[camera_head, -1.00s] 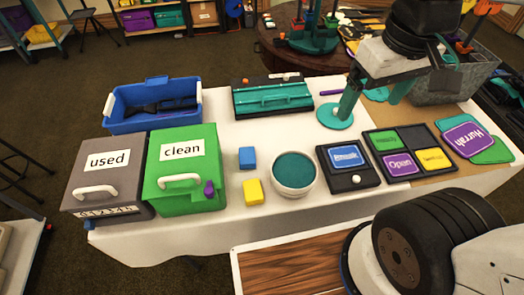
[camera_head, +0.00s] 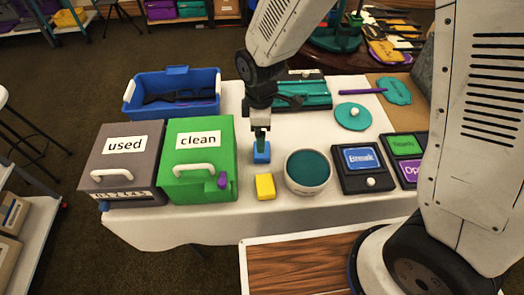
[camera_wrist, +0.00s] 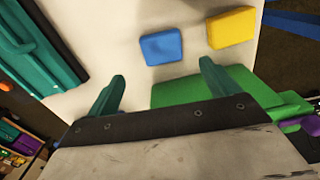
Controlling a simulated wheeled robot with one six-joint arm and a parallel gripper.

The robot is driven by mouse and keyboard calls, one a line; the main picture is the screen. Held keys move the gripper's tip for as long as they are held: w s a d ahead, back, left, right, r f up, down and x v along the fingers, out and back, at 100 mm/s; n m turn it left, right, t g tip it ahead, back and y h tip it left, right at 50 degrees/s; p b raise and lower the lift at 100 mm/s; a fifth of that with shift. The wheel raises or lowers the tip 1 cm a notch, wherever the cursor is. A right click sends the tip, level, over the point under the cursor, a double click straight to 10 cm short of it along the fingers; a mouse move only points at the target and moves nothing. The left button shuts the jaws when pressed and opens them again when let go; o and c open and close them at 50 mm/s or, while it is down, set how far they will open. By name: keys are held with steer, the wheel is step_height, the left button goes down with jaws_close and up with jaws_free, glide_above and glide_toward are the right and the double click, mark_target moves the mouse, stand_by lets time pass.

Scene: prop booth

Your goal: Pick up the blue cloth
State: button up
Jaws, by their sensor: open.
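The blue cloth (camera_head: 262,154) is a small folded block on the white table, to the right of the green "clean" box. It also shows in the wrist view (camera_wrist: 161,47), beyond the gap between my two fingers. My gripper (camera_head: 261,146) hangs over the cloth in the head view and hides part of it. Its teal fingers show in the wrist view (camera_wrist: 165,90), apart with nothing between them. The height of the fingertips above the cloth is hard to tell.
A yellow block (camera_head: 265,187) lies just in front of the blue cloth. The green "clean" box (camera_head: 183,182) and grey "used" box (camera_head: 120,180) stand left. A round teal-topped tub (camera_head: 307,186) stands right. A teal case (camera_head: 303,101) lies behind.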

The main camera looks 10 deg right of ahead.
steer(key=f, duration=0.7)
steer(key=shift+s+f, duration=0.2)
steer(key=c, duration=1.1)
